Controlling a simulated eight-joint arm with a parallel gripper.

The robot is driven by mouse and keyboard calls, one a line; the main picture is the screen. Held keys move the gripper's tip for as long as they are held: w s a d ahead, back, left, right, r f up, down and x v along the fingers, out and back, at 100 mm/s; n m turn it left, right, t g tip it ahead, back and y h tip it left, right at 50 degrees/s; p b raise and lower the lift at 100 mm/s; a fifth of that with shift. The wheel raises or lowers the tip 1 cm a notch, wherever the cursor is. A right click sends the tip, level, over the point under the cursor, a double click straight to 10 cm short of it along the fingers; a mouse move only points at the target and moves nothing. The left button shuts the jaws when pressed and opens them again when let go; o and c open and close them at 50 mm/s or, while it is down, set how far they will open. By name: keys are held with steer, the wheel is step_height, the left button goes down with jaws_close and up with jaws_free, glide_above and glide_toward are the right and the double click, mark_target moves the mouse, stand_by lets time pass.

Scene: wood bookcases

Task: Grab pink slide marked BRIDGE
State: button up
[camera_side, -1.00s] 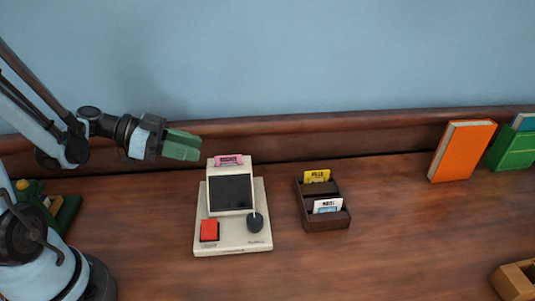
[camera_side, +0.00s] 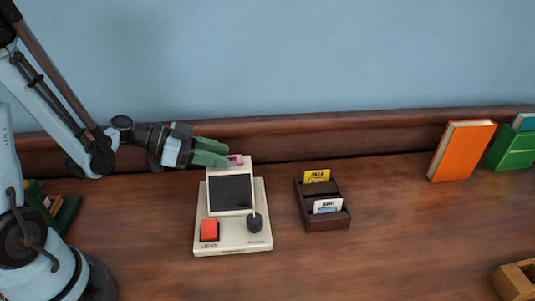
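The pink slide (camera_side: 237,159) sits in the top of a cream slide viewer (camera_side: 262,205) with a dark screen, a red button and a black knob. My gripper (camera_side: 213,153) has green fingers and is at the left side of the slide, level with the viewer's top. The fingers cover the left part of the slide and its label. Two green fingers show, one above the other in the picture, with a narrow gap. I cannot tell whether they touch the slide or are closed on it.
A dark wooden holder (camera_side: 336,219) right of the viewer bears a yellow slide (camera_side: 317,176) and a white-and-blue slide (camera_side: 327,206). An orange book (camera_side: 462,151) and a green book (camera_side: 512,149) stand at the back right. A wooden box (camera_side: 517,281) is at the lower right. Bare desk lies between.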

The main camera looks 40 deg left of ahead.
jaws_close()
steer(key=shift+r, duration=0.2)
stand_by(0.3)
